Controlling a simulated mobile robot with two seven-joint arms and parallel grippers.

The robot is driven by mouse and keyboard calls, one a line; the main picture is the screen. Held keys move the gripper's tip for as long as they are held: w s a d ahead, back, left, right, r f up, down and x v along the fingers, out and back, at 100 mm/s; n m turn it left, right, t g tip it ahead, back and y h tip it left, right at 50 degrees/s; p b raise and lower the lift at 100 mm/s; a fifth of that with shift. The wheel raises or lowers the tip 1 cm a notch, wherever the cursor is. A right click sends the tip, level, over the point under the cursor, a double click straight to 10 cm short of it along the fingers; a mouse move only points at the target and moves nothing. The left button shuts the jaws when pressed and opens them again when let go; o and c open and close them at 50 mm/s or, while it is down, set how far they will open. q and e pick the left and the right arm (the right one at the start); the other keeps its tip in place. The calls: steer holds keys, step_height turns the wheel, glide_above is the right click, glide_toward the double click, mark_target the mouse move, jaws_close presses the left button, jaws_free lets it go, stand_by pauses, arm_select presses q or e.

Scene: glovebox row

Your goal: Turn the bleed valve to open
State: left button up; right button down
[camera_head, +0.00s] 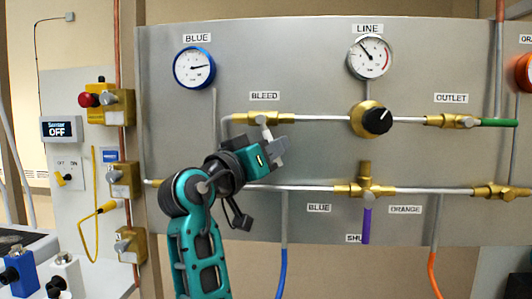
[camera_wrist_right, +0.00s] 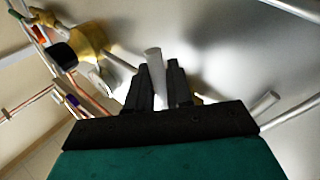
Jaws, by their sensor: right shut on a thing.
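The bleed valve (camera_head: 257,118) is a brass fitting under the BLEED label (camera_head: 264,96), on the upper pipe of the grey panel. Its light grey lever (camera_head: 266,131) points down from the body, and its lower part is hidden by my gripper. My right gripper (camera_head: 274,150) is just below the valve. In the right wrist view, a pale lever (camera_wrist_right: 154,62) stands between the two dark fingers of this gripper (camera_wrist_right: 160,85), which is shut on it. My left gripper is in neither view.
A black regulator knob (camera_head: 377,120) and the LINE gauge (camera_head: 370,57) are right of the valve. A BLUE gauge (camera_head: 194,67) is at upper left. A lower pipe (camera_head: 330,188) runs behind my right arm. A red button (camera_head: 88,100) is at far left.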

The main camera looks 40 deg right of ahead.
steer(key=shift+s+d+r+n+t+h, duration=0.25)
steer(key=shift+n+t+h, duration=0.1)
steer(key=shift+n, duration=0.4)
steer(key=shift+s+d+r+n+t+h, duration=0.15)
steer(key=shift+s+n+t+h, duration=0.15)
steer(key=shift+n, duration=0.45)
steer(key=c, duration=1.2)
jaws_free()
steer(key=shift+w, duration=0.1)
